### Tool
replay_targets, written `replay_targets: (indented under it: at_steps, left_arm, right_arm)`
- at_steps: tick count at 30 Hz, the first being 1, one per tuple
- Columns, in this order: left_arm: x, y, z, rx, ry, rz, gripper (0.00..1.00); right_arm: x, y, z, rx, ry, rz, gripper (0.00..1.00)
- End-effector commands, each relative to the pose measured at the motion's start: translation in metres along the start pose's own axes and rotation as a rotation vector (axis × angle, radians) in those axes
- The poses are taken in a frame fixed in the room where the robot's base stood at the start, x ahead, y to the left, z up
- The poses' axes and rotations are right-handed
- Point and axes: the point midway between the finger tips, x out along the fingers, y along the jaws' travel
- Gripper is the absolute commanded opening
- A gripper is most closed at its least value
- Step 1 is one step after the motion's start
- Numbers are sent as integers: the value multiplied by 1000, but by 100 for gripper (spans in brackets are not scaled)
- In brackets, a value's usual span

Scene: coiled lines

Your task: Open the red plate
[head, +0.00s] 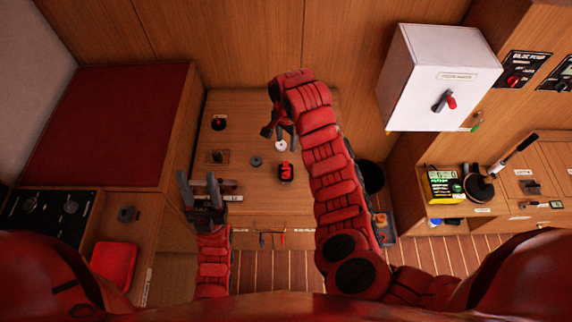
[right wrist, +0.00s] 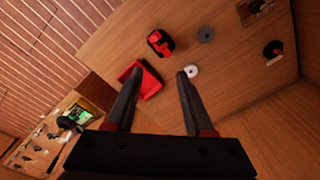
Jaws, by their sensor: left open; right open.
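A red plate (right wrist: 150,80) with a raised edge lies on the wooden counter (right wrist: 215,58) in the right wrist view, partly behind one finger. My right arm seems to hide that spot in the head view. My right gripper (head: 280,132) is open and empty above the counter; its fingers (right wrist: 155,78) point toward the plate and a white ring (right wrist: 191,70). My left gripper (head: 199,190) is open and empty near the counter's front edge. A second flat red piece (head: 115,262) lies at the lower left; I cannot tell which one is meant.
A red and black block (head: 286,172) and a grey ring (head: 256,160) lie on the counter. A white box (head: 440,75) with a red-tipped lever hangs at the right. A large red cushion (head: 95,125) and a black stove (head: 45,215) fill the left.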

Motion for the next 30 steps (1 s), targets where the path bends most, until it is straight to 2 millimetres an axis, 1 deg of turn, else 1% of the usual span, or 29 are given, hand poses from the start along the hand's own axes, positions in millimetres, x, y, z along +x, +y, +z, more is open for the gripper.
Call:
replay_targets:
  at_steps: [1, 3, 5, 8, 10, 12, 14, 15, 21, 22, 23, 24, 27, 30]
  left_arm:
    - [3, 0, 0, 0, 0, 0, 50]
    - [1, 0, 0, 0, 0, 0, 50]
    - [-2, 0, 0, 0, 0, 0, 50]
    - [-11, 1, 2, 0, 0, 0, 50]
    - [-19, 1, 3, 0, 0, 0, 50]
    - [-33, 2, 6, 0, 0, 0, 50]
    - [-43, 2, 7, 0, 0, 0, 50]
    - [-51, 2, 9, 0, 0, 0, 50]
    - [-89, 4, 15, 0, 0, 0, 50]
    - [-85, 4, 14, 0, 0, 0, 50]
    - [-76, 4, 13, 0, -1, 0, 50]
    - [-72, 4, 12, 0, 0, 0, 50]
    - [-69, 3, 12, 0, 0, 0, 50]
    - [-66, 3, 11, 0, 0, 0, 50]
  right_arm:
    - [-7, 2, 5, 7, -14, 20, 53]
    - [-6, 6, 8, 14, -26, 39, 53]
    - [-1, 8, 9, 17, -30, 47, 53]
    - [14, 9, 9, 17, -30, 47, 53]
    - [27, 10, 9, 18, -30, 45, 53]
    - [47, 10, 9, 17, -30, 44, 53]
    - [61, 10, 10, 18, -29, 42, 53]
    - [72, 11, 10, 17, -28, 42, 53]
    - [118, 13, 11, 16, -27, 41, 53]
    - [119, 12, 13, 14, -29, 43, 53]
    - [120, 13, 14, 13, -30, 47, 53]
    - [128, 15, 14, 15, -32, 52, 53]
    - [144, 14, 13, 15, -29, 49, 53]
    - [154, 14, 13, 15, -28, 46, 53]
